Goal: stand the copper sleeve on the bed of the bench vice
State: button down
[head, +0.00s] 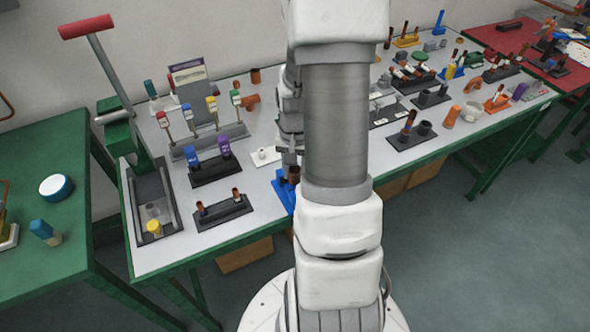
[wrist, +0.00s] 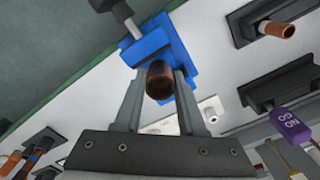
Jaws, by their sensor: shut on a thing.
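The copper sleeve (wrist: 160,78) is held between the two fingers of my gripper (wrist: 160,92), seen nearly end-on with a dark near end. The blue bench vice (wrist: 168,42) lies directly behind the sleeve in the wrist view, with a dark screw and handle at its upper left. Whether the sleeve touches the vice bed cannot be told. In the head view my gripper (head: 289,160) is over the vice (head: 282,196) at the front edge of the bench, and the sleeve (head: 294,174) shows just below it. My arm hides part of the vice.
A dark holder (head: 224,211) with two copper-tipped pieces stands left of the vice. A dark stand with blue and purple gauges (head: 215,167) is behind it. A white plate (head: 266,157) lies close behind the vice. A press with a red handle (head: 87,27) stands at the left end.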

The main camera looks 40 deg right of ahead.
jog(key=shift+f, duration=0.35)
jog(key=shift+c, duration=2.1)
grip_release()
jog(key=shift+w+d+r, duration=0.1)
jog(key=shift+w+r, duration=0.05)
jog(key=shift+r, duration=0.4)
notch_tip(320, 180, up, 16)
jog(key=p, duration=0.2)
jog(key=shift+r, duration=0.2)
